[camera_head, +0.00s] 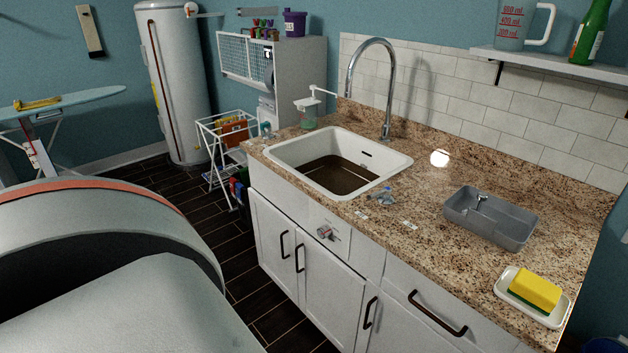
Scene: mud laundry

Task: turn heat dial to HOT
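The dial (325,232) is a small metallic knob on the white front panel of the sink cabinet, just below the counter edge. Faint markings show beside it, but they are too small to read, so its setting cannot be told. Neither of my grippers shows in the head view. Nothing is touching the dial.
The white sink (365,188) with dark brown contents is above the dial. The granite counter (420,220) holds a grey tray (462,207) and a yellow sponge (536,290) on a dish. Cabinet handles (437,315) stick out. A large pale rounded shape blocks the lower left.

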